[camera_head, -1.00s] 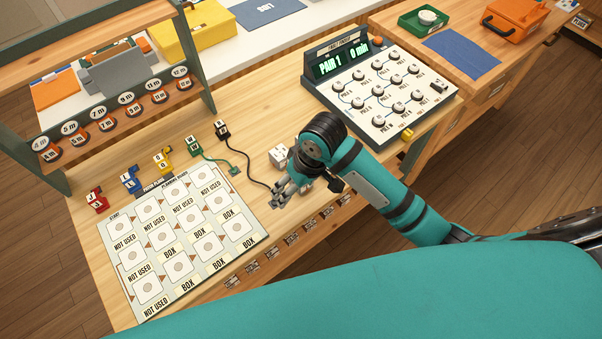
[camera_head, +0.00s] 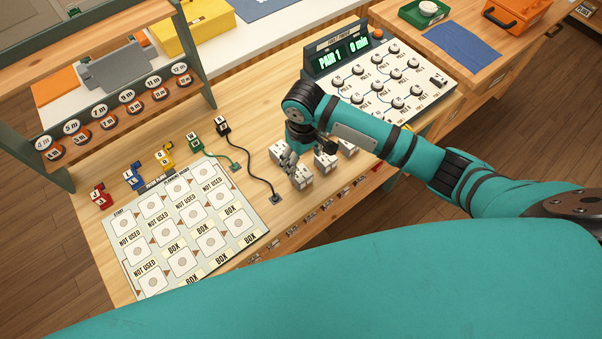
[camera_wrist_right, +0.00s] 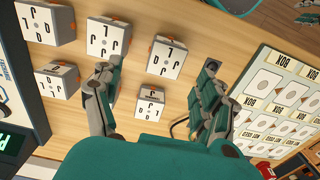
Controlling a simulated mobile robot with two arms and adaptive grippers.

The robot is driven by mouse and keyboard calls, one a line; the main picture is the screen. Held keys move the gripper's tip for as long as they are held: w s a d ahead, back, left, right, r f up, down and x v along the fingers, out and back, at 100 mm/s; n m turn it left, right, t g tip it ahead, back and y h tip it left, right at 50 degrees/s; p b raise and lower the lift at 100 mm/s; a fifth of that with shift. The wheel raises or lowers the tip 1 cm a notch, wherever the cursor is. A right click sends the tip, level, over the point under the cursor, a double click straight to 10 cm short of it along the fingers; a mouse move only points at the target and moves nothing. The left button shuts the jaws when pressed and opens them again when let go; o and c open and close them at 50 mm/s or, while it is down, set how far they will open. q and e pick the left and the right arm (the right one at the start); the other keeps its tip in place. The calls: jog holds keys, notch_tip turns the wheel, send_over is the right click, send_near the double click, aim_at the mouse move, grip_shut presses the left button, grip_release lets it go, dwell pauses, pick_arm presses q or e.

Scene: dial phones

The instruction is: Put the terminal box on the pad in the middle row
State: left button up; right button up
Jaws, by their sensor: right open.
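Several white terminal boxes with dark letters stand on the wooden bench, one of them (camera_head: 303,179) just in front of my right gripper (camera_head: 306,156) in the head view. In the right wrist view my right gripper (camera_wrist_right: 157,75) is open and empty. A small white box (camera_wrist_right: 150,104) shows between its fingers, and another box (camera_wrist_right: 167,57) lies just beyond. I cannot tell whether a finger touches any box. The planning board (camera_head: 262,213) has rows of white pads labelled NOT USED or BOX. A middle-row pad (camera_head: 192,219) is bare. My left gripper is out of view.
A pair-finder console (camera_head: 395,85) with a lit display stands behind my right arm. Coloured plugs, including a yellow one (camera_head: 164,155), line the board's back edge. A black cord (camera_head: 252,170) runs between board and boxes. Spool shelves (camera_head: 125,110) stand at left.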

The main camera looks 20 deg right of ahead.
aim_at(301, 173)
jog(key=shift+a+f, duration=0.1)
jog(key=shift+f, duration=0.75)
jog(key=f, duration=0.1)
jog(key=f+p, duration=0.1)
jog(key=f, duration=0.2)
jog(key=shift+s+a+f+p, duration=0.25)
jog(key=shift+f+p, duration=0.05)
jog(key=shift+f, duration=0.4)
jog(key=shift+c, duration=0.3)
jog(key=c, duration=1.3)
jog(key=shift+r, duration=0.1)
jog(key=shift+c, duration=0.2)
